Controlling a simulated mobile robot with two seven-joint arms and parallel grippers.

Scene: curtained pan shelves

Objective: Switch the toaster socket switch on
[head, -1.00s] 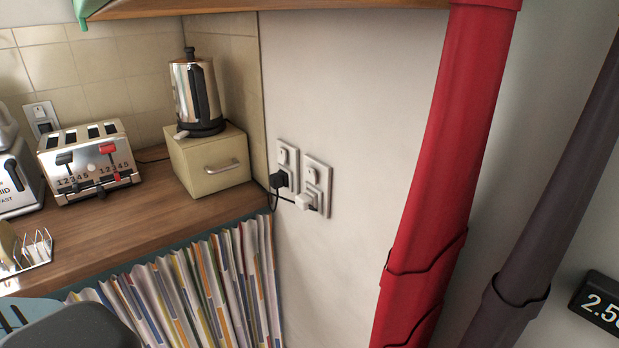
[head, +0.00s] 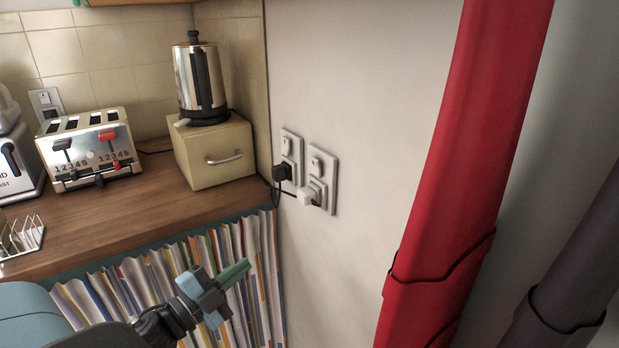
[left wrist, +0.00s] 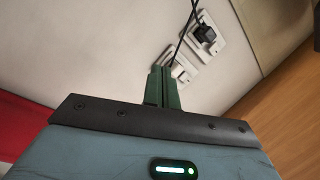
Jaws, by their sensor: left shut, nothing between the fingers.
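Two white wall sockets stand side by side on the pale wall. The left socket (head: 291,146) holds a black plug (head: 282,173) and has a switch above it. The right socket (head: 322,165) holds a white plug (head: 307,196), with its switch (head: 316,164) above. The chrome toaster (head: 88,149) sits on the counter; I cannot tell which socket feeds it. My left gripper (head: 240,270) is shut and empty, in front of the curtain, below and left of the sockets. In the left wrist view its green fingers (left wrist: 162,88) point toward the sockets, partly covering the white plug. Switch positions are too small to tell.
Another socket (head: 46,101) is behind the toaster. The wall between sockets and pipe is clear.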

